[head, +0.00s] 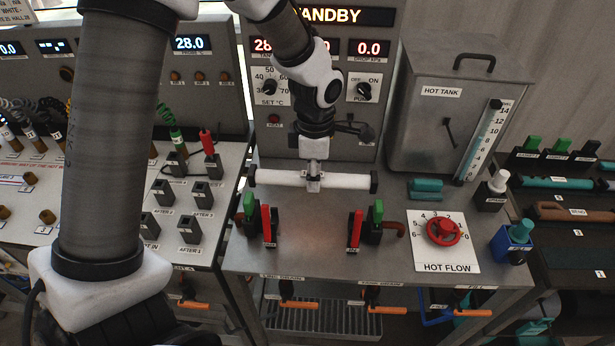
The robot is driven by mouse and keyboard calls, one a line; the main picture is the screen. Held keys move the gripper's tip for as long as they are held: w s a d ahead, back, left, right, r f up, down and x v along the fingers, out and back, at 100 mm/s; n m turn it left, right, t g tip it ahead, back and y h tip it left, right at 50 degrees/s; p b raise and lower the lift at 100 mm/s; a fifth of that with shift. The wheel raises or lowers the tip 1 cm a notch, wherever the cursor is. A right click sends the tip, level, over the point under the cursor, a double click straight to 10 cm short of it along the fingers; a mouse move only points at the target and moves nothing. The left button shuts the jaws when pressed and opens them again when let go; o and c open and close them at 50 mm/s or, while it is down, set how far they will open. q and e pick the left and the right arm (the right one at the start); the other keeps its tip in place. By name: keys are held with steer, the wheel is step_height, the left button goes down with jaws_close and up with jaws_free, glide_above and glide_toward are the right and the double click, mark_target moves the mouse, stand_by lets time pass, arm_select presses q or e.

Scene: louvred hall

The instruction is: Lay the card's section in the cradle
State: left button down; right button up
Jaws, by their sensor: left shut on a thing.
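My left gripper (314,186) is shut on the middle of a white tube section (345,181) with black end caps. It holds the section level, crosswise over the steel bench. Below and nearer, a left holder (250,222) and a right holder (372,222), each with green and red levers, look like the cradle. The section appears above and behind them; the exact gap cannot be told. A card (18,10) at the top left corner is cut off, with "WHITE" legible. My right gripper is not in view.
A hot tank (440,110) stands at the back right, with a red hot-flow knob (443,230) in front. A rack at right holds a teal section (555,183) and a brown section (570,212). A panel with several black sockets (163,193) lies left. The bench between the holders is clear.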

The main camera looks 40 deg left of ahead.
arm_select(q)
steer(key=shift+s+d+f, duration=0.1)
steer(key=shift+d+f, duration=0.1)
steer(key=shift+s+f, duration=0.1)
steer(key=shift+f, duration=0.1)
step_height(320, 180, down, 8)
steer(key=b, duration=0.6)
steer(key=shift+a+f+b, duration=0.15)
steer(key=shift+b, duration=0.15)
